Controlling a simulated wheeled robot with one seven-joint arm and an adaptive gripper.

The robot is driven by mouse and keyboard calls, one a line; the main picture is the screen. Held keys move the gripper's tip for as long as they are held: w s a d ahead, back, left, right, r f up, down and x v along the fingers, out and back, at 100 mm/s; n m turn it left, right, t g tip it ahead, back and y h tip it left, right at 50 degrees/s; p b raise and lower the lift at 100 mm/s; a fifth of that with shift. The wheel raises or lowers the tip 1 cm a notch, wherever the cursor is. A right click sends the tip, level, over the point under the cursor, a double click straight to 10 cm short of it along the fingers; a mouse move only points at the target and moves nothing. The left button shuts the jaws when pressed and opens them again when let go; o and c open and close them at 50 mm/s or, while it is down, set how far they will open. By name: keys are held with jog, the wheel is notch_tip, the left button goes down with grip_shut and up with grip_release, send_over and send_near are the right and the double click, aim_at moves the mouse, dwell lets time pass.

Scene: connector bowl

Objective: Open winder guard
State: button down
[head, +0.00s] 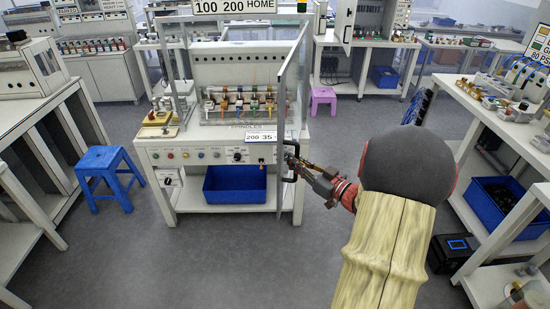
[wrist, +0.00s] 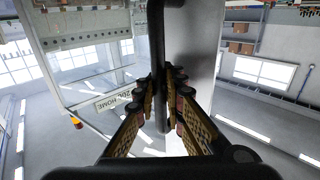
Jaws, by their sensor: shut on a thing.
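The winder machine (head: 203,155) stands in the centre of the head view, with a row of coloured spindles (head: 238,104) on its bed. Its guard (head: 291,90) is a tall panel swung out at the machine's right side, seen nearly edge-on. A dark handle (head: 290,163) is on the guard's edge. My gripper (head: 294,162) is at that handle. In the wrist view the fingers (wrist: 163,95) close from both sides around the dark upright bar of the handle (wrist: 157,45). The exact finger contact is partly hidden by the fingers.
A blue stool (head: 105,170) stands left of the winder, and a blue bin (head: 235,184) sits on its lower shelf. A bench (head: 500,130) with parts runs along the right. A pink stool (head: 323,97) is behind. The grey floor in front of the machine is clear.

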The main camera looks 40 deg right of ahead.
jog(key=s+d+n+y+p, duration=0.2)
jog(key=s+d+y, duration=0.2)
jog(key=s+d, duration=0.5)
jog(key=shift+s+d+n+g, duration=0.3)
jog(key=shift+s+d, duration=0.1)
jog(key=shift+s, duration=0.2)
jog(key=shift+f, duration=0.15)
jog(key=c, duration=2.2)
grip_release()
jog(key=shift+s, duration=0.1)
jog(key=o, duration=0.3)
jog(key=v, duration=1.2)
